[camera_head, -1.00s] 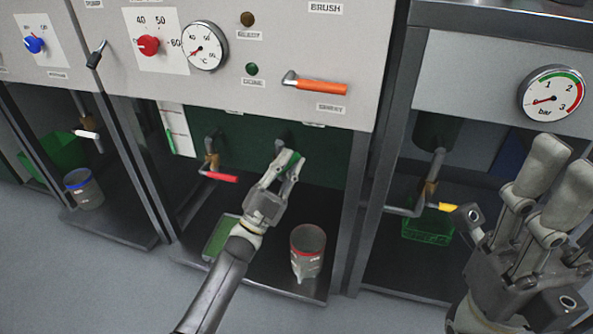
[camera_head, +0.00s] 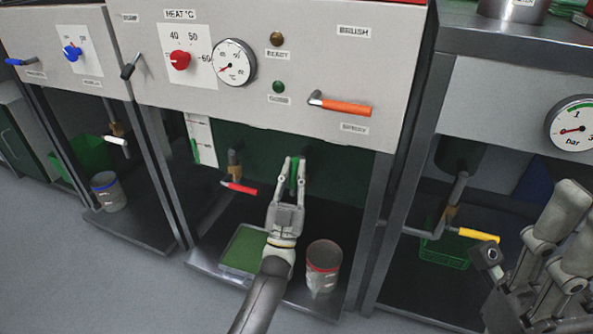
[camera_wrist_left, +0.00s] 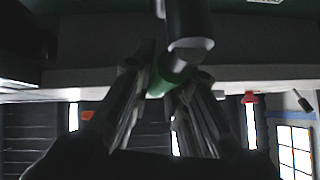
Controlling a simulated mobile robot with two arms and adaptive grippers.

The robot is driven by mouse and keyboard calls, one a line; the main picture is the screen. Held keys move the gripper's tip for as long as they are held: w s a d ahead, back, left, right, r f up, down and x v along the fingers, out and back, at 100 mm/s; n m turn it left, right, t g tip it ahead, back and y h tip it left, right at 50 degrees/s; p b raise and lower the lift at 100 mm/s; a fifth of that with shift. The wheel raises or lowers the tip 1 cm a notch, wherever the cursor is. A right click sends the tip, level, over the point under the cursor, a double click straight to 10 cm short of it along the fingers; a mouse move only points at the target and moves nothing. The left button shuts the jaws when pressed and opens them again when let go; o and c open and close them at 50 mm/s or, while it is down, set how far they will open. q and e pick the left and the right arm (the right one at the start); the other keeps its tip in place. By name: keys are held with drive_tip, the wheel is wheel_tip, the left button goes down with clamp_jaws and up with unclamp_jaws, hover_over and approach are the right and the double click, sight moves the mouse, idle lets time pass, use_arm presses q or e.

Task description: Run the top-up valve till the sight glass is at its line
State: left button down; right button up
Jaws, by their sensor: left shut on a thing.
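My left gripper (camera_head: 294,172) is shut on a green valve handle (camera_head: 293,182) under the middle panel, in front of a dark green tank. In the left wrist view the green handle (camera_wrist_left: 168,78) sits between the fingers below a dark cylindrical part. A white strip with green marks (camera_head: 201,130), which looks like the sight glass, is left of the tank; its level and line are too small to read. My right gripper (camera_head: 535,225) is at the lower right, its fingers apart and empty.
A red-handled valve (camera_head: 239,187) is just left of my left gripper. An orange lever (camera_head: 345,107) is on the panel above. A yellow-handled valve (camera_head: 478,235) is near my right gripper.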

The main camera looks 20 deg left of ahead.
use_arm(q)
drive_tip(key=shift+f, duration=0.1)
drive_tip(key=c, duration=1.4)
unclamp_jaws()
drive_tip(key=v, duration=1.2)
drive_tip(key=shift+s, duration=0.1)
